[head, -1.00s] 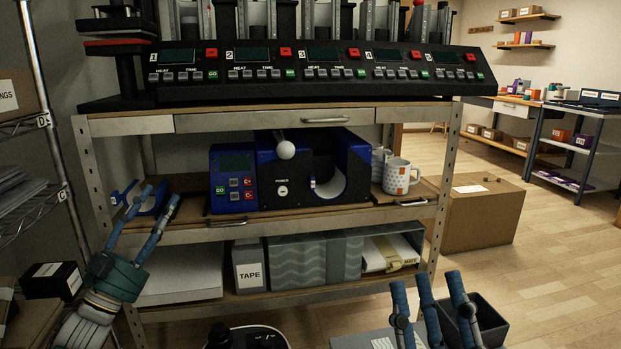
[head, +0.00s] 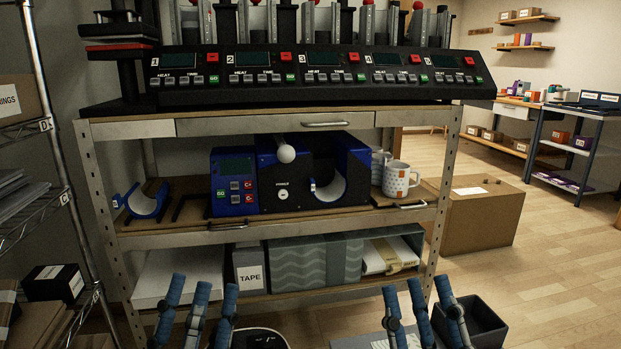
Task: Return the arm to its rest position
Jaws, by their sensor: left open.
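My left gripper (head: 197,290) is at the bottom of the head view, left of centre, with its blue fingers pointing up. Its fingers are spread, with nothing between them. My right gripper (head: 421,293) is at the bottom right, its blue fingers also spread and empty. Both are in front of the lower part of the shelf rack. The blue mug press (head: 270,180) stands on the middle shelf, with a white-knobbed lever and an open curved cradle. White mugs with an orange patch (head: 400,178) stand to its right. Both arms are mostly out of view.
A loose blue curved piece (head: 146,203) lies left of the press. A long control panel (head: 320,75) sits on the top shelf. The lower shelf holds a TAPE box (head: 250,277) and bins. A dark bin (head: 480,322) is beside my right gripper.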

